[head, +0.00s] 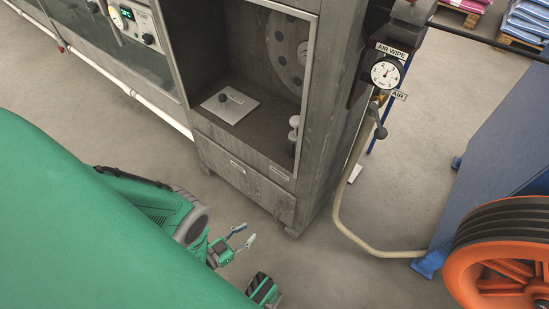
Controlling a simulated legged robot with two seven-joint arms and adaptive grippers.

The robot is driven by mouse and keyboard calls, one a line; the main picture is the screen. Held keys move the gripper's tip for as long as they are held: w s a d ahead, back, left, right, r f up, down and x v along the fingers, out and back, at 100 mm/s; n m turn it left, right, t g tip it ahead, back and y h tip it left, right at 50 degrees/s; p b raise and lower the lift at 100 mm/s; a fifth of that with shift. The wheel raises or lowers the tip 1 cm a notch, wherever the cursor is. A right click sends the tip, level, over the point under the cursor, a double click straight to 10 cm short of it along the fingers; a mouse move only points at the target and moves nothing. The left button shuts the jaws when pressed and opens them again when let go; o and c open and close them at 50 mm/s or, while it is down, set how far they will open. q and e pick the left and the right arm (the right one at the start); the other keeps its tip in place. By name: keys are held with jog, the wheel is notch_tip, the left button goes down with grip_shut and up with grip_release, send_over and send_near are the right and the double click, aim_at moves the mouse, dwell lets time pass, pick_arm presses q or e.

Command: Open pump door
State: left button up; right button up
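A grey cabinet (337,110) stands ahead of me. Its upper front is an open bay, with no door across the opening. Below the bay is a closed grey lower panel (250,185) with small labels; I cannot tell whether this is the pump door. My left gripper (248,234) is low over the floor, in front of and apart from the cabinet. Its two fingers are spread with nothing between them. My green body hides much of the lower left.
Inside the bay are a plate with a black knob (230,104) and a round disc. An air gauge (385,73) and a hose (345,205) are right of the cabinet. An orange pulley (500,262) and blue frame (497,160) stand at right. Bare floor lies between.

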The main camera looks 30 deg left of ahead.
aim_at(274, 213)
pick_arm(q)
jog(key=shift+t+h, duration=0.4)
jog(key=b+x, duration=0.2)
jog(key=x, duration=1)
jog(key=shift+d+b, duration=0.15)
jog(key=shift+b, duration=0.25)
jog(key=shift+w+a+f, duration=0.15)
jog(key=shift+a, duration=0.1)
jog(key=c, duration=0.6)
jog(key=shift+d, duration=0.2)
grip_shut()
pick_arm(e)
jog(key=f, duration=0.3)
jog(key=shift+d+f, duration=0.35)
